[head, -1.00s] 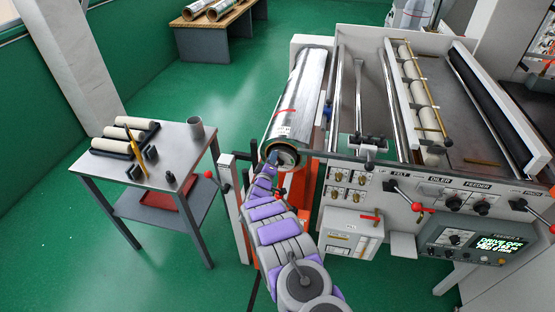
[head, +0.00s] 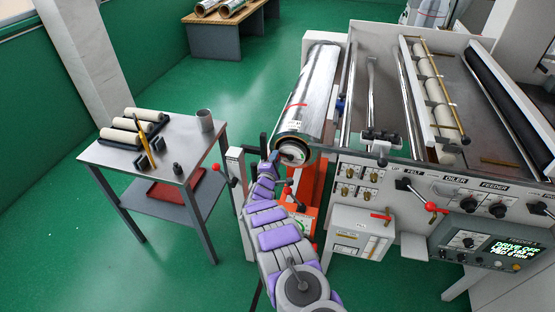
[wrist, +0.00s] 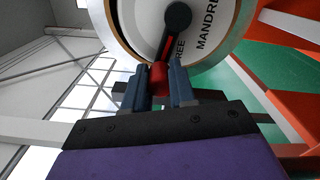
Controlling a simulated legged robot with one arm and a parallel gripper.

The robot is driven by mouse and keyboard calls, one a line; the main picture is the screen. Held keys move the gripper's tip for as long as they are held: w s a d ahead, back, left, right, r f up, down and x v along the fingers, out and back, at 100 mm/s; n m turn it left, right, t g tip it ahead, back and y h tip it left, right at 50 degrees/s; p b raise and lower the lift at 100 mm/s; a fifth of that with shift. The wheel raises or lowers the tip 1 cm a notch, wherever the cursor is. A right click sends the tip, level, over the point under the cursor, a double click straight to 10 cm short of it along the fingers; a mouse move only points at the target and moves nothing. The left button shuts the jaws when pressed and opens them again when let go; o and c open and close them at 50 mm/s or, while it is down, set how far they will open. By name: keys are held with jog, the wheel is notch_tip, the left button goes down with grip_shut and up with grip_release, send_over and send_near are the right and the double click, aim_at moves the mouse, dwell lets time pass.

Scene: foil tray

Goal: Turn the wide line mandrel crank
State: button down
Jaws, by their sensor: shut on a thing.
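The mandrel crank shows in the wrist view as a dark arm (wrist: 169,42) running from a round hub to a red knob (wrist: 159,78). My gripper (wrist: 161,78) is shut on the red knob, one blue-grey finger on each side. In the head view my gripper (head: 270,160) is at the left of the near end of the shiny foil roll (head: 309,95). The crank itself is too small and partly covered to make out there.
A control panel (head: 400,178) with levers and knobs stands right of my arm. A grey post (head: 238,185) with a red-knobbed lever (head: 216,167) is close on the left. A metal table (head: 190,150) with rollers and a cup stands further left.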

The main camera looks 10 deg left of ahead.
jog(key=shift+s+d+f, duration=0.1)
jog(key=shift+f, duration=0.3)
jog(key=c, duration=1.3)
grip_release()
jog(key=shift+c, duration=0.2)
jog(key=o, duration=0.4)
jog(key=shift+d+r, duration=0.1)
jog(key=shift+r, duration=0.1)
jog(key=s, duration=1.1)
jog(key=s+p, duration=0.1)
jog(key=s, duration=0.5)
jog(key=shift+s+a+r, duration=0.1)
jog(key=shift+a, duration=0.25)
